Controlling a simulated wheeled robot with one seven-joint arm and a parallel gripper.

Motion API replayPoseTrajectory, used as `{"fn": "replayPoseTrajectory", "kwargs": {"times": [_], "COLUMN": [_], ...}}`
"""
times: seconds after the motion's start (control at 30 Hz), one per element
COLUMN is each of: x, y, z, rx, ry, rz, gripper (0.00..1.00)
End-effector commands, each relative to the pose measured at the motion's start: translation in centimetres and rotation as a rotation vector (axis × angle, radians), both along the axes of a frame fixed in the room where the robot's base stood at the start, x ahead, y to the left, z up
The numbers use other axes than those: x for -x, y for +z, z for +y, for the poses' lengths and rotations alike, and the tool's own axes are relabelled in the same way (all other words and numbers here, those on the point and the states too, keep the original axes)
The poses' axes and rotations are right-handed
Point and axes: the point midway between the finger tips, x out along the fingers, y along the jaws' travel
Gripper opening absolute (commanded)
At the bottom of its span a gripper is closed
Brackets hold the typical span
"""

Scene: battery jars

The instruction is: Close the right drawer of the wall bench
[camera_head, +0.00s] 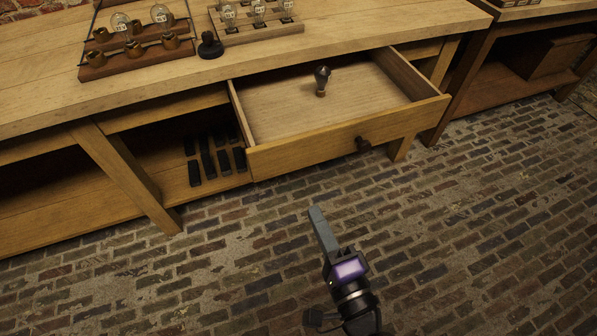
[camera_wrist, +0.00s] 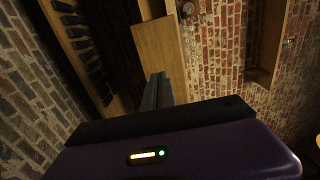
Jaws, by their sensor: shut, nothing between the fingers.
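The open drawer (camera_head: 350,136) sticks out from the wooden wall bench (camera_head: 240,62). In the wrist view the shut fingers (camera_wrist: 159,78) point toward a wooden panel (camera_wrist: 160,45) that looks like part of the drawer; I cannot tell which face.
Racks with glass bulbs (camera_head: 135,55) and (camera_head: 258,22) stand on the bench top, with a small dark piece (camera_head: 210,46) between them. Several dark blocks (camera_head: 208,160) lie on the lower shelf. Another bench (camera_head: 520,75) stands at right. The brick floor (camera_head: 480,220) is clear.

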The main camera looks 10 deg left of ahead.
Motion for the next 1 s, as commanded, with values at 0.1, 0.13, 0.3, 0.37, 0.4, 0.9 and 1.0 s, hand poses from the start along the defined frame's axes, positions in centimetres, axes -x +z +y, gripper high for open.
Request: {"fn": "replayPoseTrajectory", "kwargs": {"times": [0.1, 0.13, 0.3, 0.37, 0.4, 0.9, 1.0], "x": [-1.6, -2.1, -4.8, -5.7, -6.4, -10.6, -10.7], "y": [0.3, 0.4, 0.4, 0.4, 0.3, 0.0, 0.0], "z": [1.0, 1.3, 3.1, 3.8, 4.2, 7.2, 7.2], "rx": [0.001, 0.001, 0.004, 0.004, 0.004, 0.004, 0.004], "ry": [-0.001, 0.0, -0.001, 0.0, -0.001, -0.001, -0.002], "rz": [-0.002, -0.003, -0.004, -0.004, -0.004, -0.001, -0.001], "gripper": [0.0, 0.0, 0.0, 0.0, 0.0, 0.0, 0.0]}}
